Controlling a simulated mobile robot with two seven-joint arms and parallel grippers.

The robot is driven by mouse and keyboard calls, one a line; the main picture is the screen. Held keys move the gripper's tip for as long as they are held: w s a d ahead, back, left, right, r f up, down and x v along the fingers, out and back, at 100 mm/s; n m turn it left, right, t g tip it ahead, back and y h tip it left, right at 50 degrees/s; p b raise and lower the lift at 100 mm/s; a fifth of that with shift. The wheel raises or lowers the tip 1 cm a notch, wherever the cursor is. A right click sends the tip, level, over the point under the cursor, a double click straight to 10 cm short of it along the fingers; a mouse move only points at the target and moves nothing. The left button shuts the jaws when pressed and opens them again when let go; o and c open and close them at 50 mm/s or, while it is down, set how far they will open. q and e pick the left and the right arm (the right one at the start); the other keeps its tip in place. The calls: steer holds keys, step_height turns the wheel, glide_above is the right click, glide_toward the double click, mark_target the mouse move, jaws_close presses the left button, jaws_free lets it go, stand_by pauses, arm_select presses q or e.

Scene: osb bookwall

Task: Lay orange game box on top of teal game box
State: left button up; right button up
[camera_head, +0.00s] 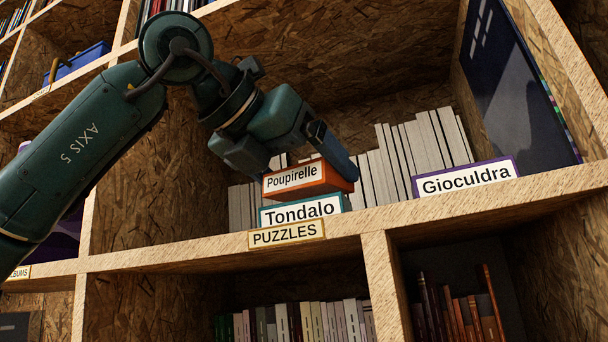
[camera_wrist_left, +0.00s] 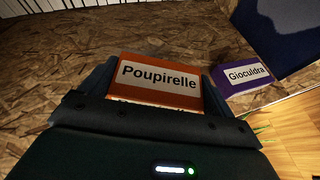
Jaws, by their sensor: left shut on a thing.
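The orange game box (camera_head: 308,188), labelled Poupirelle, is held flat between the fingers of my left gripper (camera_head: 298,163). The orange box also shows in the left wrist view (camera_wrist_left: 158,92), with a finger along each side. The teal game box (camera_head: 346,203), labelled Tondalo, lies on the shelf in the head view. The orange box is right above the teal box; whether they touch I cannot tell. In the left wrist view the teal box is hidden. My right gripper is not in view.
A purple box (camera_head: 466,180) labelled Gioculdra lies to the right on the same shelf. Several pale books (camera_head: 420,145) stand behind. A PUZZLES label (camera_head: 287,233) is on the shelf edge. A dark panel (camera_head: 510,95) leans at the right wall.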

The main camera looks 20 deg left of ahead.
arm_select(q)
steer(key=shift+f+b, duration=0.3)
steer(key=o, duration=0.8)
steer(key=shift+s+r+p, duration=0.15)
steer(key=shift+r+p, duration=0.25)
steer(key=shift+r, duration=0.1)
steer(key=b+v, duration=0.1)
steer(key=v, duration=1)
steer(key=shift+s+a, duration=0.15)
steer(key=shift+s, duration=0.2)
